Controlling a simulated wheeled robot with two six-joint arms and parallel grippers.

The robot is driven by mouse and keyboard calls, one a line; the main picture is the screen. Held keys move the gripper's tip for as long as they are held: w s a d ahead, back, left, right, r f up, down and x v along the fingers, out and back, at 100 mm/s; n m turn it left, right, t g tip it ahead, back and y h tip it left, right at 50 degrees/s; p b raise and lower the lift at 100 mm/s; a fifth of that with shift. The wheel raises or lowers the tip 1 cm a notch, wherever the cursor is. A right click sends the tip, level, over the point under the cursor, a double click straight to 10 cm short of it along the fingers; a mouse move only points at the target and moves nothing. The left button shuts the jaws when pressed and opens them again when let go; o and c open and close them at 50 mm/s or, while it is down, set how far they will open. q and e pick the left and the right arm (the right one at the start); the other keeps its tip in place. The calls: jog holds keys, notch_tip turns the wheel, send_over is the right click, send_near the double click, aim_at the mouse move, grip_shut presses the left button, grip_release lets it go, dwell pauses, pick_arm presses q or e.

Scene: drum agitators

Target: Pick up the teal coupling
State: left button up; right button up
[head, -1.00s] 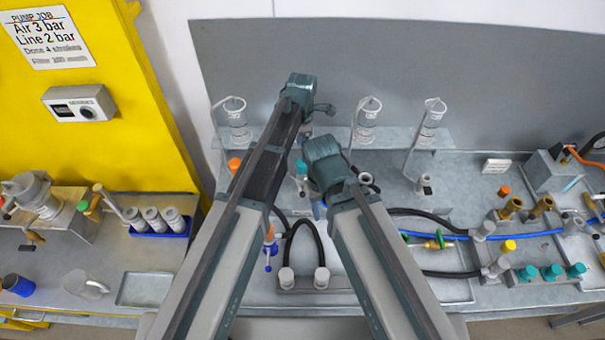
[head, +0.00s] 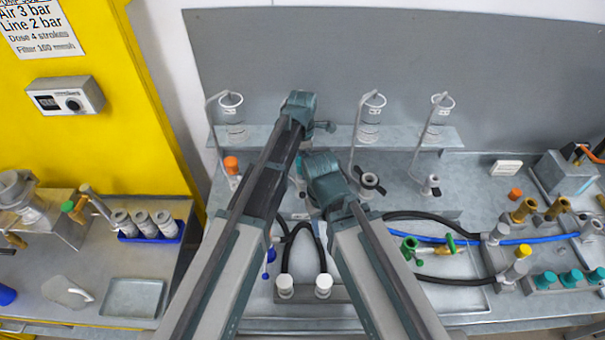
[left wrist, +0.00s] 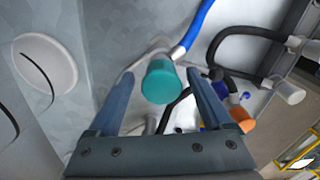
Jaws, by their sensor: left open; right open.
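The teal coupling (left wrist: 160,82) shows in the left wrist view as a teal round-ended cylinder at the end of a blue hose. My left gripper (left wrist: 160,92) is open, and its two blue fingers appear on either side of the coupling with gaps on both sides. Whether the coupling lies at fingertip depth I cannot tell. In the head view my left wrist (head: 300,106) and my right gripper (head: 325,185) are over the middle of the bench. The right gripper is open; its fingers are mostly hidden. My arms cover most of the area around the coupling there.
Clear cylinders on stands (head: 370,115) line the back. Black hoses (head: 430,217) and a blue hose (head: 540,240) run right to a block with teal caps (head: 571,278). A green-and-brass valve (head: 450,243) lies right of my arms. A blue rack (head: 150,237) stands left.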

pick_arm(q)
notch_tip(320, 180, down, 4)
jog(key=b, duration=0.3)
jog(key=shift+r, duration=0.1)
jog(key=shift+s+r, duration=0.1)
jog(key=shift+c, duration=0.5)
grip_shut()
